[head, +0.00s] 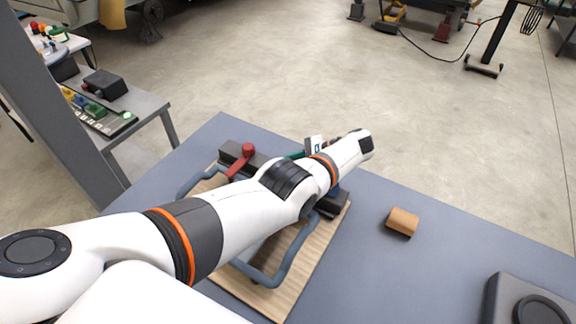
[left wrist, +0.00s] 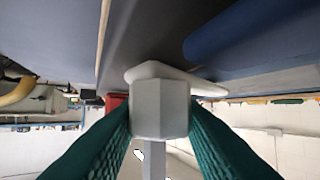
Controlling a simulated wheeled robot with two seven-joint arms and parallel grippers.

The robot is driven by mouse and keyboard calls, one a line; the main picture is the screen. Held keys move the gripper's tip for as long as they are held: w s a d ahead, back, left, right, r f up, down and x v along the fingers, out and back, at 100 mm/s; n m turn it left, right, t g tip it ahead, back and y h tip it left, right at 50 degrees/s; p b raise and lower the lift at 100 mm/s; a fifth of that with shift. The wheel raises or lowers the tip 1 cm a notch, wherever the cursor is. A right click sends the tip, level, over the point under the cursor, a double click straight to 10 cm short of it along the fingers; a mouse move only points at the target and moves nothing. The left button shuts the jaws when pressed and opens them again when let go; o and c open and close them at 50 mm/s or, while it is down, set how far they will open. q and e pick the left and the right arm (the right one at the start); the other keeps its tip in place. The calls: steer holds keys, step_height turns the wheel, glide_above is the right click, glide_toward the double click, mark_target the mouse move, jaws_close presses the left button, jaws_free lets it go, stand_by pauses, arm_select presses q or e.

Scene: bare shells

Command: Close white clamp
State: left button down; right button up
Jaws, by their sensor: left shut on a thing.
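The white clamp (left wrist: 160,108) shows in the left wrist view as a pale, faceted handle end with a flat white part behind it. The teal fingers of my left gripper (left wrist: 160,125) are closed on it, one on each side. In the head view the left gripper (head: 296,155) is mostly hidden behind my arm, with a bit of teal finger showing near the dark bar. My right gripper is not in view.
A red clamp (head: 240,162) stands on a dark bar (head: 231,150) at the far side of a wooden board (head: 300,268). A blue tube frame (head: 281,272) lies on the board. A tan block (head: 402,222) and a dark device (head: 500,300) are to the right on the blue-grey table.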

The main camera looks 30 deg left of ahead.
arm_select(q)
steer(key=shift+f, duration=0.1)
stand_by(0.4)
steer(key=c, duration=1)
jaws_free()
steer(key=shift+c, duration=0.2)
step_height(320, 180, up, 10)
steer(key=p, duration=1)
steer(key=shift+c, duration=0.2)
